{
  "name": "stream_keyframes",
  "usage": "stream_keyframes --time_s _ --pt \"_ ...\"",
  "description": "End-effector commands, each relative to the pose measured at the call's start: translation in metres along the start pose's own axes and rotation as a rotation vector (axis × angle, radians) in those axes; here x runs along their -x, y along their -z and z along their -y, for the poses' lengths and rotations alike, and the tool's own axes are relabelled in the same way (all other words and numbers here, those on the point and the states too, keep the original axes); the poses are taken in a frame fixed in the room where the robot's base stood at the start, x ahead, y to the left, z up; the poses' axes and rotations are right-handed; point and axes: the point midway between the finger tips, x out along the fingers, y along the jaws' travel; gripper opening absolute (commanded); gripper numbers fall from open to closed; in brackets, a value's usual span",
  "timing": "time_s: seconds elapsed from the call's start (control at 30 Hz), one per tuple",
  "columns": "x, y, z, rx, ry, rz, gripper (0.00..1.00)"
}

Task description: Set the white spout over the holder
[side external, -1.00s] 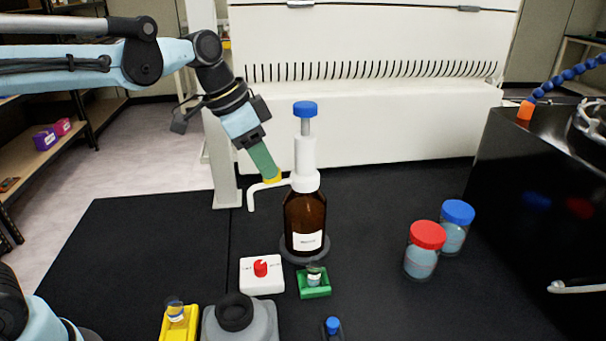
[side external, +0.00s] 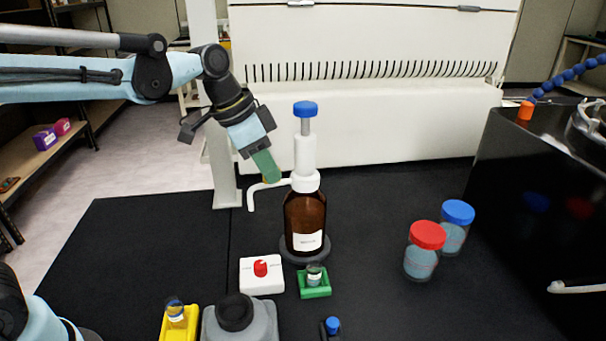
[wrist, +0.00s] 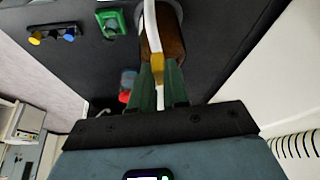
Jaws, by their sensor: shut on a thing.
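The white spout (side external: 266,186) sticks out to the left from the pump on a brown bottle (side external: 305,220). Its bent tip points down, left of the green holder (side external: 314,287), which carries a small vial (side external: 314,273). My gripper (side external: 268,175) comes down from the upper left, its green fingers at the spout's arm. In the wrist view, my gripper (wrist: 160,82) is shut on the spout at a yellow part (wrist: 157,65). The white spout (wrist: 150,22) runs upward from there, beside the green holder (wrist: 112,23). The fingers hide part of the grip.
A white block with a red knob (side external: 261,273) sits left of the holder. A yellow holder (side external: 178,322) and a grey device (side external: 240,320) stand in front. Red-lidded (side external: 425,250) and blue-lidded (side external: 457,225) jars stand right. The mat behind them is clear.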

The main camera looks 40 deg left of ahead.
Motion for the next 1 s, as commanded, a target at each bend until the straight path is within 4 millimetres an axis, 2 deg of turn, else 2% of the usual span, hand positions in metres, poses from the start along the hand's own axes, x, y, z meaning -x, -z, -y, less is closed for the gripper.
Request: stream_keyframes --time_s 0.47,1.0 --pt "-0.002 0.000 -0.006 0.064 0.029 0.000 0.00" --pt "-0.006 0.009 -0.037 0.476 0.201 -0.001 0.00"
